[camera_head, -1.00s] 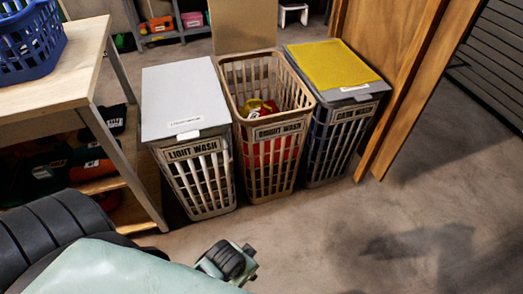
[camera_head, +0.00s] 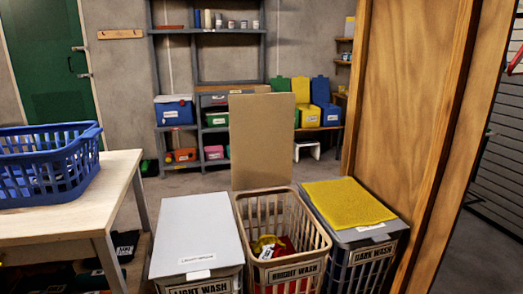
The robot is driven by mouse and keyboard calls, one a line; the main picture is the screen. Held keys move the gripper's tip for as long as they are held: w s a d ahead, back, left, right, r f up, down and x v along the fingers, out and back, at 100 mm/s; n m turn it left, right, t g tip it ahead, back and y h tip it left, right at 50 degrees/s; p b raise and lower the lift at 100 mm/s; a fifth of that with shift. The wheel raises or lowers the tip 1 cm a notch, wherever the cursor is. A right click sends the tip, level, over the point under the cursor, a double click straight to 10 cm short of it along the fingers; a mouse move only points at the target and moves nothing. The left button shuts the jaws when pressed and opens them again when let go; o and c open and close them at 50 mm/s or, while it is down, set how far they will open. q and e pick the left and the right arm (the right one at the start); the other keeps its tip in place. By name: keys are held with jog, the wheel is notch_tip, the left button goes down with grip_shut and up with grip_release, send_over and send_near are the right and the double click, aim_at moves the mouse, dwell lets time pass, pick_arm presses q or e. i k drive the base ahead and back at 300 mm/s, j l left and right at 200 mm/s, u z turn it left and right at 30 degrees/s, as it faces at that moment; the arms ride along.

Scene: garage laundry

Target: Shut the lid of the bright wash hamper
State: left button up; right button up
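The bright wash hamper (camera_head: 298,272) is a tan slatted basket in the middle of a row of three. Its flat tan lid (camera_head: 261,142) stands upright, open, at the hamper's back edge. Red and yellow laundry (camera_head: 268,246) lies inside. Neither of my grippers is in the camera_head view.
The light wash hamper (camera_head: 196,236) on the left has its grey lid shut. The dark wash hamper (camera_head: 358,238) on the right is shut, with a yellow cloth (camera_head: 347,203) on top. A wooden table (camera_head: 110,187) with a blue basket (camera_head: 45,165) stands left. A wooden panel (camera_head: 405,120) stands right.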

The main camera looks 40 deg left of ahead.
aim_at(262, 123)
jog(key=u, duration=0.55)
jog(key=i+j+u, duration=0.1)
jog(key=u, duration=0.3)
jog(key=i+u, duration=0.2)
jog(key=u, duration=0.25)
jog(key=i+u, duration=0.15)
jog(key=u, duration=0.25)
jog(key=i+l+u, duration=0.1)
jog(key=u, duration=0.35)
